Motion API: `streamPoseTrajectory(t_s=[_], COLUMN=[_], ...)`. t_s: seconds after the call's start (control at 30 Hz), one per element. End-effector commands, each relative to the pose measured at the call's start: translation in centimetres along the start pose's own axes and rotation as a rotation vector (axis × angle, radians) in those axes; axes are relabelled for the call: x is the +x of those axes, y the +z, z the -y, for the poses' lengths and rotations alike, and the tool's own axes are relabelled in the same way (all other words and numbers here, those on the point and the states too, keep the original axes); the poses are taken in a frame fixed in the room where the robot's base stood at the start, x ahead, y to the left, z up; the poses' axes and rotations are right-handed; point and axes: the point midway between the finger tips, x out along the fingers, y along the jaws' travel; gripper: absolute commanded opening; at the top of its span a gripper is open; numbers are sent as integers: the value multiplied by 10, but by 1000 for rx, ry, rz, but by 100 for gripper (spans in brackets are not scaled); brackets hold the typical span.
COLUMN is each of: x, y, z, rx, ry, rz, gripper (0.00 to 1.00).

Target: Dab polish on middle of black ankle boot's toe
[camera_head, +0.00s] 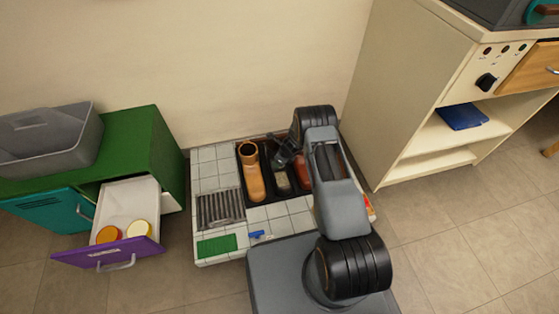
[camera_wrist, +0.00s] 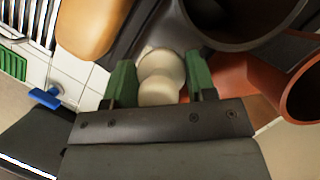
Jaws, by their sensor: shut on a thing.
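My gripper (camera_wrist: 161,82) has green fingers closed around a cream, rounded, two-lobed thing (camera_wrist: 160,88), which looks like a polish dauber. Its far end points away from the wrist. The black boot (camera_wrist: 240,18) shows its dark open shaft at the upper right of the wrist view, just beyond the right finger. In the head view my gripper (camera_head: 284,156) is over the dark tray among the boots, partly hidden by my arm. The black boot's toe is hard to make out there. I cannot tell whether the held thing touches the boot.
A tan boot (camera_head: 252,172) stands left of my gripper and a red-brown boot (camera_head: 302,172) right of it. The tiled top (camera_head: 207,181) carries a grate (camera_head: 220,209), a green pad (camera_head: 217,245) and a blue tool (camera_head: 259,235). An open purple-fronted drawer (camera_head: 108,257) holds two jars.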

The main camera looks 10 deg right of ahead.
Motion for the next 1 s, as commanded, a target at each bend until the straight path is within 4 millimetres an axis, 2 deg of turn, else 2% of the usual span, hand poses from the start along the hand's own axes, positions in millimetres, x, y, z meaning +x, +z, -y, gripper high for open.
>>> streamPoseTrajectory(t_s=[0.27,0.6,1.0], x=[-4,-27,-29], y=[2,12,14], z=[0,0,0], rx=[0,-1,-24], ry=[0,0,9], rz=[0,0,1], gripper=[24,24,24])
